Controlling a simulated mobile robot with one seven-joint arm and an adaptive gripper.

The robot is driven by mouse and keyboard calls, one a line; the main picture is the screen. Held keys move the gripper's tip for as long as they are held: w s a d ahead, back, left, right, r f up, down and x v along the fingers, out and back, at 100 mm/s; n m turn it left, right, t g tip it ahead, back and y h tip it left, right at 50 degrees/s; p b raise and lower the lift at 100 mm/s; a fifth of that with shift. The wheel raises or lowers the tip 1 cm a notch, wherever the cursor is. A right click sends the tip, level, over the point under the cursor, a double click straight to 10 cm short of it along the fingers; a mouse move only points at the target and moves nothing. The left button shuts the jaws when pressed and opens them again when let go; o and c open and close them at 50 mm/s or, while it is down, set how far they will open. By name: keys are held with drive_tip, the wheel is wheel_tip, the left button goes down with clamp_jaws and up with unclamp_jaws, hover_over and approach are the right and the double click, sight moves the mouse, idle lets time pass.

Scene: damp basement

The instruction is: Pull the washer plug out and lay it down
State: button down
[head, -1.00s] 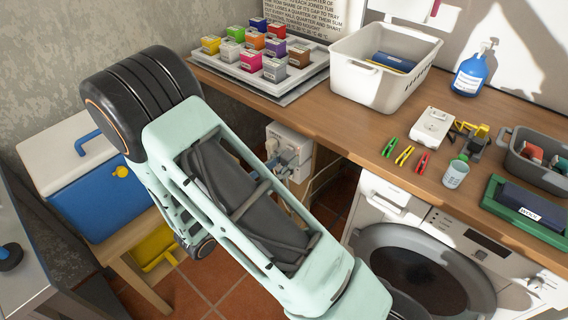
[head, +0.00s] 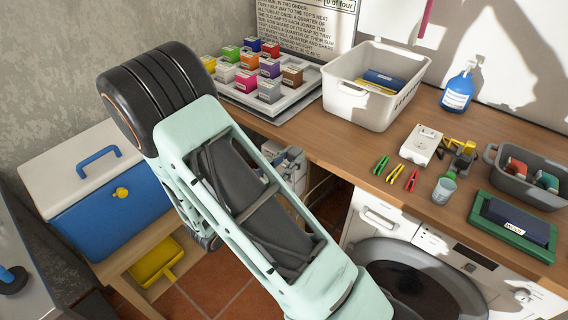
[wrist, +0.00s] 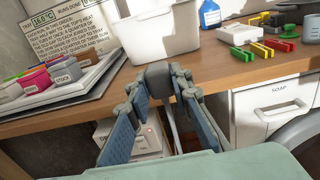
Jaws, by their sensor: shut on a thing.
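In the wrist view the two blue-grey fingers of my gripper (wrist: 160,94) close at their tips on a dark grey rounded piece, which I take to be the washer plug (wrist: 161,76). It shows in front of the worktop's front edge. A white socket box (wrist: 150,140) is below and behind the fingers, partly hidden by them. In the head view my gripper (head: 286,160) is beside the same box under the worktop, and the plug cannot be made out. Whether its pins are clear of the socket is not clear. The white washer (head: 385,222) stands to the right.
The wooden worktop (head: 330,140) carries a tray of coloured boxes (head: 300,104), a white bin (head: 355,105), a blue bottle (head: 458,90), clothes pegs (head: 396,173), a grey basket (head: 520,188) and a green tray (head: 482,220). A blue cooler (head: 120,205) stands left on a low bench.

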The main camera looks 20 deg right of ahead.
drive_tip(key=b, duration=0.2)
hover_over(325, 144)
drive_tip(key=shift+a, duration=0.1)
drive_tip(key=shift+f+b, duration=0.45)
drive_tip(key=shift+f, duration=0.45)
drive_tip(key=shift+f+b, duration=1.05)
drive_tip(key=shift+f, duration=0.35)
drive_tip(key=c, duration=1.7)
unclamp_jaws()
drive_tip(key=shift+o, duration=0.2)
